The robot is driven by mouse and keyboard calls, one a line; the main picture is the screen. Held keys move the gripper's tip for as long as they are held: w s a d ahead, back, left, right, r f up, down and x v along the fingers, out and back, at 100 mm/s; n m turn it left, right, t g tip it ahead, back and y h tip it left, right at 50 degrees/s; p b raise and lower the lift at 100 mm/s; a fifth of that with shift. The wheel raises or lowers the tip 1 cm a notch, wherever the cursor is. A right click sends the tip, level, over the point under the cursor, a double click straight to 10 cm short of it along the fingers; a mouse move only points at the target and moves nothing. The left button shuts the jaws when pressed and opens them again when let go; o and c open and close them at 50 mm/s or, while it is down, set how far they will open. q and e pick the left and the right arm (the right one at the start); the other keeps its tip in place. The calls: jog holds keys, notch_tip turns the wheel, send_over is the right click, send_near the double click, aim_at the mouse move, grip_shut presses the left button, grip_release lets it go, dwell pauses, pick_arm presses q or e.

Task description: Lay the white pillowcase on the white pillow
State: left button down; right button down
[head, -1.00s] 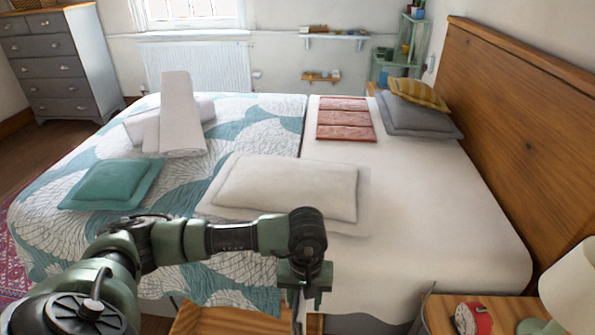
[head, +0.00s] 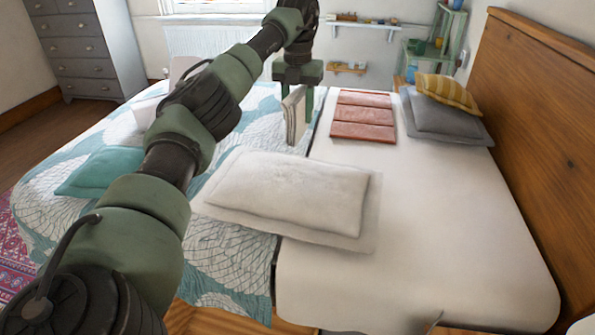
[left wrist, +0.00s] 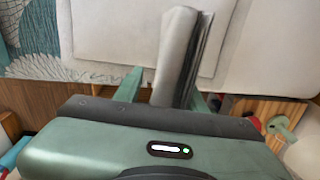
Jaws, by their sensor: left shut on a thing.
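The white pillow (head: 290,192) lies flat on the near part of the bed, across the edge between the patterned quilt and the white sheet. My left gripper (head: 297,97) is shut on a folded white cloth, which appears to be the pillowcase (head: 294,120), with greyish layered edges. The cloth hangs upright from the fingers, above the bed. In the head view it appears just beyond the pillow's far edge. The left wrist view shows the pillowcase (left wrist: 176,50) between the fingers, with the pillow (left wrist: 120,35) behind it. My right gripper is out of view.
Red folded cloths (head: 362,118) lie on the sheet at the back, near a grey pillow (head: 435,120) and a yellow striped cushion (head: 447,92). A teal cushion (head: 97,172) lies at the left. The wooden headboard (head: 535,120) bounds the right. The sheet right of the pillow is clear.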

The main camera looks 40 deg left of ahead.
pick_arm(q)
jog(key=shift+a+r+n, duration=0.2)
jog(key=shift+r+n, duration=0.1)
jog(key=shift+n, duration=0.1)
notch_tip(320, 180, down, 20)
jog(key=shift+r, duration=0.25)
jog(key=shift+f, duration=0.15)
jog(key=c, duration=0.8)
grip_release()
jog(key=shift+f, duration=0.1)
notch_tip(320, 180, up, 13)
jog(key=shift+f+b, duration=0.2)
jog(key=shift+b, duration=0.1)
